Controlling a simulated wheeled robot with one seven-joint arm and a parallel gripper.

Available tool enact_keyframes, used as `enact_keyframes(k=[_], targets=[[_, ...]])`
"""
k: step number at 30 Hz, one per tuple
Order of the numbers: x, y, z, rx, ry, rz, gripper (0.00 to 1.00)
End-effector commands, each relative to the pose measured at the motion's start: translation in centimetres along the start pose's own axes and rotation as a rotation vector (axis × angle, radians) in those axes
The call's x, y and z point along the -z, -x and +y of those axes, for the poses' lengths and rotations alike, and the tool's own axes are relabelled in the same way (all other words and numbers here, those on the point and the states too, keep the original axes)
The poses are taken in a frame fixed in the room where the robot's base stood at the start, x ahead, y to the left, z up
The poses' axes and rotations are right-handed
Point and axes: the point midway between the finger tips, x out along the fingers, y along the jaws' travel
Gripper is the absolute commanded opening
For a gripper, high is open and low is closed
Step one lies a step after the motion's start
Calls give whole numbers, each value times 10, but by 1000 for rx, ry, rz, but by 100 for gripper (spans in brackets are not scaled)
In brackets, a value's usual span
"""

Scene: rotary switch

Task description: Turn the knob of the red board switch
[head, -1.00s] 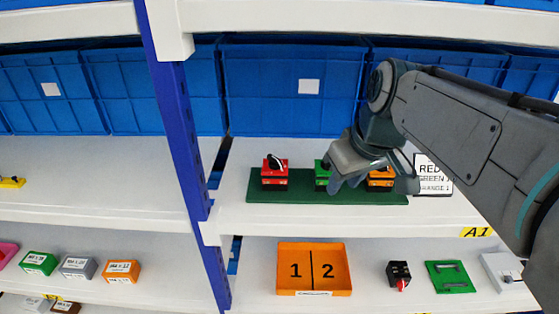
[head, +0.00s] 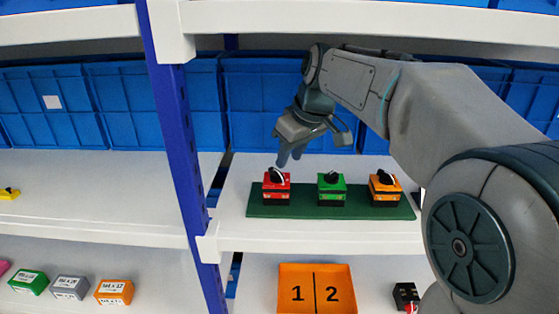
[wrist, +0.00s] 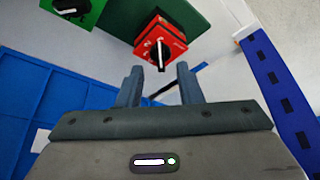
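The red board switch (head: 277,190) sits at the left end of a green board (head: 355,211) on the shelf. Its knob (head: 277,174) is black with a white pointer line. In the wrist view the red switch (wrist: 160,42) lies just beyond the fingertips, its knob (wrist: 160,57) roughly in line with the gap between them. My gripper (head: 289,158) is above and close to the red switch, pointing down. In the wrist view my gripper (wrist: 160,72) has its two fingers apart with nothing between them. I cannot tell for sure whether a fingertip touches the knob.
A green switch (head: 331,190) and an orange switch (head: 384,190) stand to the right on the same board. A blue upright post (head: 183,150) is to the left. Blue bins (head: 270,100) stand behind. An upper shelf edge (head: 370,18) runs overhead.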

Motion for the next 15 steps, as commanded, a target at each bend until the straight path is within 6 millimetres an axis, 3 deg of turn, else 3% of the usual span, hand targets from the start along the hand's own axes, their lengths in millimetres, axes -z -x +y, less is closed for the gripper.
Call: enact_keyframes(k=[3, 9, 15], targets=[[19, -11, -1, 3, 1, -3, 33], [16, -44, 0, 1, -1, -2, 33], [16, -56, 0, 1, -1, -1, 33]])
